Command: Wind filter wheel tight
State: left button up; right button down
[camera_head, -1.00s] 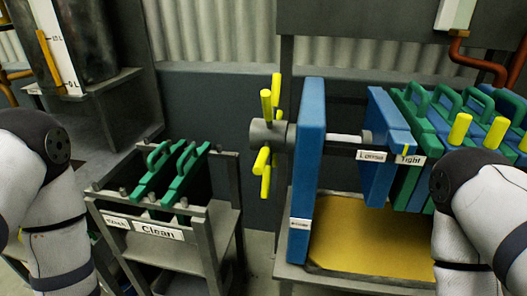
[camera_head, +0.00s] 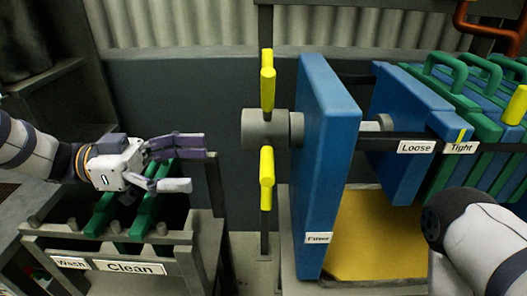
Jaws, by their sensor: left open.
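The filter wheel is a grey hub (camera_head: 266,129) with yellow handle bars (camera_head: 267,168), on the left side of a tall blue plate (camera_head: 326,150). Yellow bars stand above and below the hub. A second blue plate (camera_head: 402,120) stands to the right, with a yellow mark by the "Loose" (camera_head: 416,147) and "Tight" (camera_head: 460,147) labels. My left gripper (camera_head: 197,170) is open and empty, left of the wheel and apart from it, above the clean rack. My right arm enters at the lower right; its gripper is out of view.
A metal rack (camera_head: 190,236) labelled "Clean" and "Wash" holds green plates (camera_head: 146,212) below my left gripper. A yellow tray (camera_head: 375,235) lies under the press. Green and blue plates are packed at the right. The gap between rack and wheel is clear.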

aim_at(264, 166)
pick_arm(q)
jog(key=d, duration=0.8)
jog(key=d+p, duration=0.1)
jog(key=d, duration=0.3)
jog(key=shift+s+r, duration=0.1)
jog(key=shift+s, duration=0.2)
pick_arm(e)
jog(key=shift+w+r, duration=0.25)
jog(key=shift+r, duration=0.25)
pick_arm(q)
jog(key=shift+c, duration=0.6)
jog(key=c, duration=1.3)
notch_tip(264, 166, down, 6)
jog(key=w+m+b, duration=0.1)
jog(key=m, duration=0.5)
jog(key=shift+w+m+b, duration=0.3)
jog(key=shift+b, duration=0.05)
pick_arm(e)
jog(key=shift+s+f, duration=0.85)
jog(key=shift+f, duration=0.05)
pick_arm(q)
jog(key=o, duration=1.4)
